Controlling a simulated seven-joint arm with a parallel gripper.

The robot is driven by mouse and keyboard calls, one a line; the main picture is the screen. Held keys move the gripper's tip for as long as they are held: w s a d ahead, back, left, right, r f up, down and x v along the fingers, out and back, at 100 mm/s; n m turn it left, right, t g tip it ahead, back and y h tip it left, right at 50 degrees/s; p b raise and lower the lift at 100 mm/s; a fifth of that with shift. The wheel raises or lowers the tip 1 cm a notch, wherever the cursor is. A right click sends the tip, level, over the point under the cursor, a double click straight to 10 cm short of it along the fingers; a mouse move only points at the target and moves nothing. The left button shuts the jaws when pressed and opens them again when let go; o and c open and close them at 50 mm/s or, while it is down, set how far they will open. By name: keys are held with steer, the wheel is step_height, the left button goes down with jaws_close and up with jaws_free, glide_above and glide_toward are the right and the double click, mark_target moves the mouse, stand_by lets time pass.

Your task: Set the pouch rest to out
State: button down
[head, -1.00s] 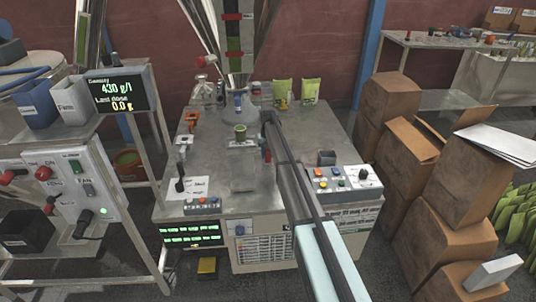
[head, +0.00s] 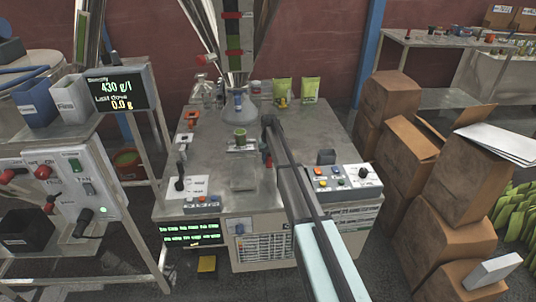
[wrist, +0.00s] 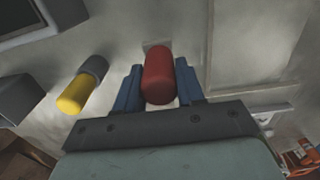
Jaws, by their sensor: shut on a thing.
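My gripper (head: 266,155) reaches over the filler's table from the right, jaws pointing down. In the wrist view its blue fingers (wrist: 159,88) are shut on a red handle (wrist: 158,73). The handle shows only as a small red patch in the head view (head: 268,161), just right of a small grey plate (head: 243,149), which appears to be the pouch rest. The link between handle and plate is hidden.
A control box (head: 343,180) with knobs stands at the table's right. A black lever (head: 180,182) and orange-marked parts line the left. Green pouches (head: 310,90) stand at the back. A yellow-tipped knob (wrist: 75,94) lies left of my fingers in the wrist view.

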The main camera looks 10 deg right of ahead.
steer(key=s, duration=1.7)
steer(key=shift+s, duration=0.4)
steer(key=c, duration=1)
jaws_free()
steer(key=shift+c, duration=0.2)
steer(key=shift+o, duration=1.4)
step_height(320, 180, up, 14)
steer(key=shift+f, duration=0.1)
